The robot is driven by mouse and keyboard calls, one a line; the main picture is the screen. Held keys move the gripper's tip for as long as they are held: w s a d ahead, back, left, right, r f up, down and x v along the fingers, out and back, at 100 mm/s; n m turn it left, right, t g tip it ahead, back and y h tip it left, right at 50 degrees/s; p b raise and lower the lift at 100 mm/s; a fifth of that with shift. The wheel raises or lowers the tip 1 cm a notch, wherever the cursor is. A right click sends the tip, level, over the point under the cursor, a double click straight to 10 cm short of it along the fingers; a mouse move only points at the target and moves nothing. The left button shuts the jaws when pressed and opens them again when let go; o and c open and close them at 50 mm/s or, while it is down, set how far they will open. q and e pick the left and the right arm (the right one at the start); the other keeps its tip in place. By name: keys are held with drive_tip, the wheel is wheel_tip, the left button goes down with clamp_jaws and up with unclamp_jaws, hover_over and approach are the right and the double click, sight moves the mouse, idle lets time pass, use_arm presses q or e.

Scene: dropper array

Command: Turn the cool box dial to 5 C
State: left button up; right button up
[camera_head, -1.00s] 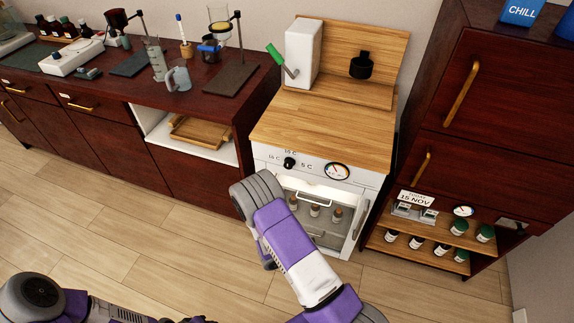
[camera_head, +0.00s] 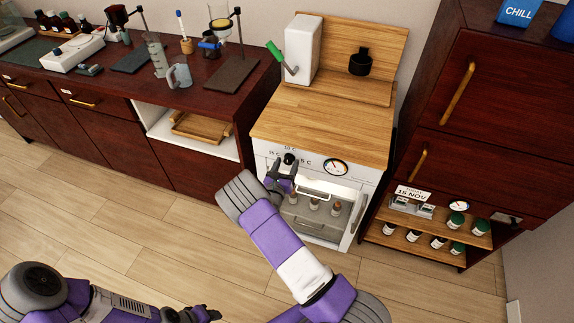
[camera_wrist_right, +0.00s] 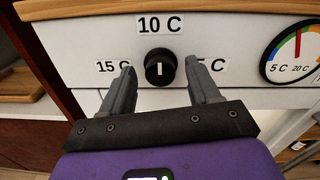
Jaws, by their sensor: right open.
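The cool box (camera_head: 268,160) is a white front under a wooden top, with a glass door low down. Its black dial (camera_head: 289,159) sits at the upper left of the front. In the right wrist view the dial (camera_wrist_right: 159,67) has a white mark standing upright, toward the 10 C label (camera_wrist_right: 160,24). The 15 C label (camera_wrist_right: 113,67) is at left and the 5 C label (camera_wrist_right: 211,65) at right, partly hidden by a finger. My right gripper (camera_head: 283,170) is open, its fingers on either side of the dial, apart from it. My left gripper (camera_head: 205,314) is low at the bottom edge, its jaws unclear.
A round gauge (camera_head: 335,167) is right of the dial. A dark cabinet with shelves (camera_head: 430,228) stands at right. The floor (camera_head: 130,235) at left is clear.

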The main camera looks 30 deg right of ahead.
drive_tip(key=shift+w+d, duration=0.3)
drive_tip(key=shift+d, duration=0.05)
drive_tip(key=c, duration=0.9)
